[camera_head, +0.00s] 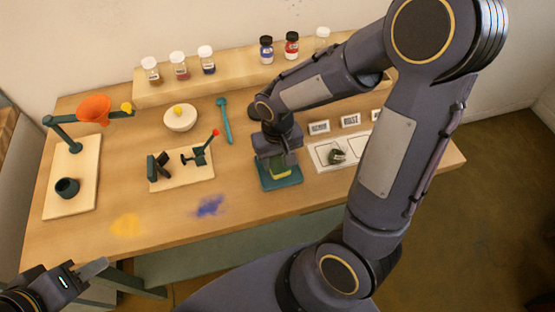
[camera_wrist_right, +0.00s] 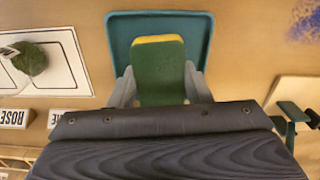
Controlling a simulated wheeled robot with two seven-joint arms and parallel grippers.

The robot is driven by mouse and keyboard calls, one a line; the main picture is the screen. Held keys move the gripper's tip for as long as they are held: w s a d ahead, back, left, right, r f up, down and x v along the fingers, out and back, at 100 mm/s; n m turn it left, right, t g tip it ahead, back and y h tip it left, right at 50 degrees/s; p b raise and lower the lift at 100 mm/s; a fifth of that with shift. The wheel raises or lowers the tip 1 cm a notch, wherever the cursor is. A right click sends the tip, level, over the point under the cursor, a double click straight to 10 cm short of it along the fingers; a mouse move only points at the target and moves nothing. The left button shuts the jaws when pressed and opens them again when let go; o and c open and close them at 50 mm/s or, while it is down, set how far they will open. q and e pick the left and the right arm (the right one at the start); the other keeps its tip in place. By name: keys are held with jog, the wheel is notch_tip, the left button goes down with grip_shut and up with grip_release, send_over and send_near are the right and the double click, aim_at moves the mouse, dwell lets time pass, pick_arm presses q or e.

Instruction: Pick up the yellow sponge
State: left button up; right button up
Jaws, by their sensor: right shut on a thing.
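The yellow sponge (camera_head: 280,173) is at a teal tray (camera_head: 283,185) on the table. In the right wrist view the sponge shows a green top with a yellow edge (camera_wrist_right: 158,40), over the teal tray (camera_wrist_right: 200,20). My right gripper (camera_head: 277,164) points down over the tray, its two fingers on either side of the sponge (camera_wrist_right: 160,85), shut on it. I cannot tell whether the sponge touches the tray. My left gripper (camera_head: 92,270) is at the lower left, away from the table top; its jaw opening is not clear.
A board with dark tools (camera_head: 180,178) lies left of the tray, and a white card (camera_head: 325,160) with a green lump (camera_head: 337,156) right of it. Labels (camera_head: 319,127) stand behind. Yellow (camera_head: 127,224) and blue powder (camera_head: 209,206) lie in front. Jars (camera_head: 180,66) line the back shelf.

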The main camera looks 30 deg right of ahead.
jog(key=s+a+r+b, duration=0.1)
jog(key=s+a+r, duration=0.4)
jog(key=a+r, duration=0.7)
jog(key=shift+a, duration=0.55)
